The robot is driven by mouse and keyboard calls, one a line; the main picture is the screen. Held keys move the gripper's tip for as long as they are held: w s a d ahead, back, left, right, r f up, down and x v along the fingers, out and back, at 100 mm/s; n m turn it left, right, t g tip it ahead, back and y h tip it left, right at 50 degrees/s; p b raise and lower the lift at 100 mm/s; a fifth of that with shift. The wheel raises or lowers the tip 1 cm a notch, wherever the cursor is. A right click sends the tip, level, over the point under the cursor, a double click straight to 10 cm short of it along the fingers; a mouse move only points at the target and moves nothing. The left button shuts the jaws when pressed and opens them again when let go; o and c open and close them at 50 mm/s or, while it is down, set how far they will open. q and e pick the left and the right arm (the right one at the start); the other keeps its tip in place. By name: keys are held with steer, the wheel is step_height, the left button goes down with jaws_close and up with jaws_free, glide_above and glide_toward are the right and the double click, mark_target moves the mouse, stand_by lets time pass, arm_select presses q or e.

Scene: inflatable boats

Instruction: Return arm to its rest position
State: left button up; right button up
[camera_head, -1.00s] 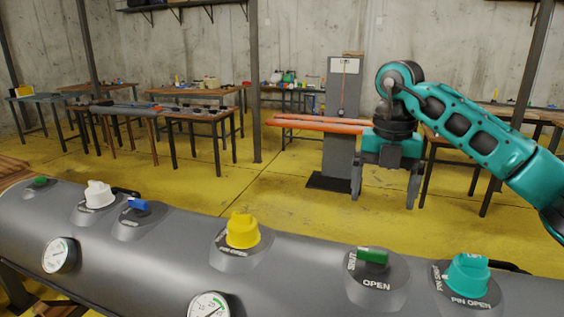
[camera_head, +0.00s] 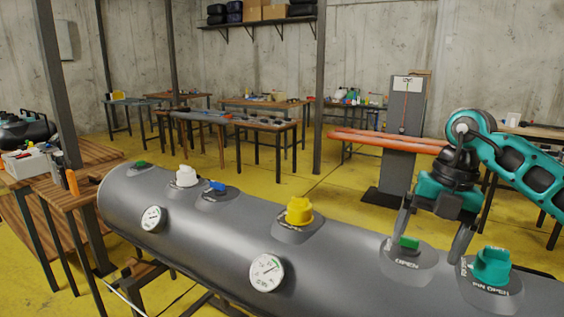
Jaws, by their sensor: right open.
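My right gripper (camera_head: 434,238) comes in from the right on its teal and black arm (camera_head: 515,165). It is open and empty, its two dark fingers pointing down. In the picture the fingers lie either side of the green valve handle (camera_head: 409,243) marked OPEN on the grey inflatable tube (camera_head: 345,255); I cannot tell whether they touch anything. A teal knob (camera_head: 492,266) marked PIN OPEN is just right of the fingers. My left gripper is not in view.
The tube also carries a yellow knob (camera_head: 299,211), a white knob (camera_head: 186,176), a blue valve handle (camera_head: 217,187) and gauges (camera_head: 266,272). A grey post (camera_head: 405,125) stands behind the arm. Wooden tables (camera_head: 258,123) are at the back. Yellow floor (camera_head: 327,195) is open between.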

steer(key=s+a+f+m+t+y, duration=0.1)
steer(key=s+a+f+y, duration=0.15)
steer(key=a+y, duration=0.8)
steer(key=s+a+f+m+t+y, duration=0.1)
steer(key=s+a+f+y, duration=0.15)
steer(key=a+y, duration=0.8)
steer(key=d+f+m+t+h, duration=0.4)
steer(key=f+m+t+h, duration=0.3)
steer(key=m, duration=0.3)
steer(key=d+f+m+t+h, duration=0.4)
steer(key=f+m+t+h, duration=0.3)
steer(key=m, duration=0.4)
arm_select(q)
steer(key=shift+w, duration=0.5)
arm_select(e)
steer(key=s+d+f+m+g+h, duration=0.2)
steer(key=s+d+f+h, duration=0.1)
steer(key=s+f, duration=0.3)
steer(key=s+d+f+m+g+h, duration=0.3)
steer(key=s+f+h, duration=0.1)
steer(key=s+f, duration=0.3)
steer(key=shift+s+d+f+m, duration=0.15)
steer(key=shift+f+m, duration=0.15)
steer(key=shift+f, duration=0.5)
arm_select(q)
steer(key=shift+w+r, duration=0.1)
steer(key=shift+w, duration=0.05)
